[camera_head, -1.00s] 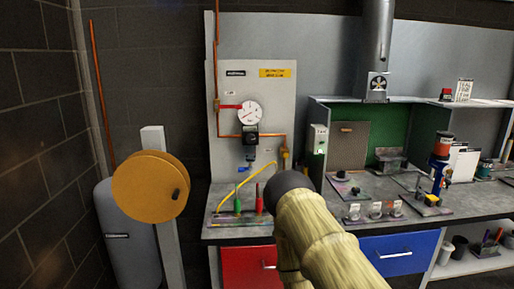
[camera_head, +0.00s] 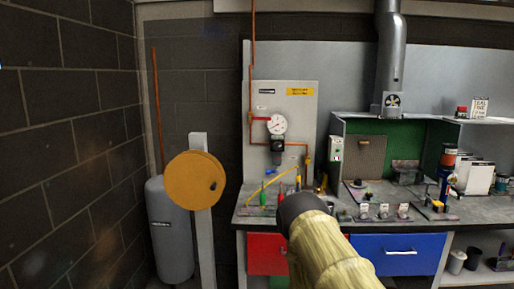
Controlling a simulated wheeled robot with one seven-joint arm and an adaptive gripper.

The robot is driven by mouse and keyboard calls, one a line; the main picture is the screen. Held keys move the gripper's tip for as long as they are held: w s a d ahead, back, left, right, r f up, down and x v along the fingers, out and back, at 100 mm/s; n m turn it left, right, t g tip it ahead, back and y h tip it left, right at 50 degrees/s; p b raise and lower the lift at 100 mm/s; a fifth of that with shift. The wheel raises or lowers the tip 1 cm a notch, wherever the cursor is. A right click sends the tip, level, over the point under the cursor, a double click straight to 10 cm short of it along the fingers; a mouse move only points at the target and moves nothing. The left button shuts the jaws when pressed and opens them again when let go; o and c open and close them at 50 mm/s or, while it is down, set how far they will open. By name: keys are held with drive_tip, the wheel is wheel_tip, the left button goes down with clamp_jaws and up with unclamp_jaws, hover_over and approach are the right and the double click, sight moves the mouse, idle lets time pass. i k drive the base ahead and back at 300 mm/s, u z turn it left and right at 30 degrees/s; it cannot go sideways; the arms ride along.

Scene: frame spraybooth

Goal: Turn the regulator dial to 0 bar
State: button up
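The gauge's needle and the dial's marks are too small to read. My arm, in a yellow sleeve with a dark end, rises from the bottom middle in front of the bench. It appears below the regulator in the picture and apart from it. My gripper cannot be made out beyond the arm's dark end.
The workbench (camera_head: 400,227) has red and blue drawers. Small tools and fittings lie on its top. A yellow hose reel (camera_head: 194,181) on a post and a grey tank (camera_head: 169,232) stand left of the bench. Some floor between tank and bench looks clear.

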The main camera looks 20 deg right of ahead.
sight(277, 146)
drive_tip(key=u, duration=0.65)
drive_tip(key=i, duration=1.3)
drive_tip(key=z, duration=0.4)
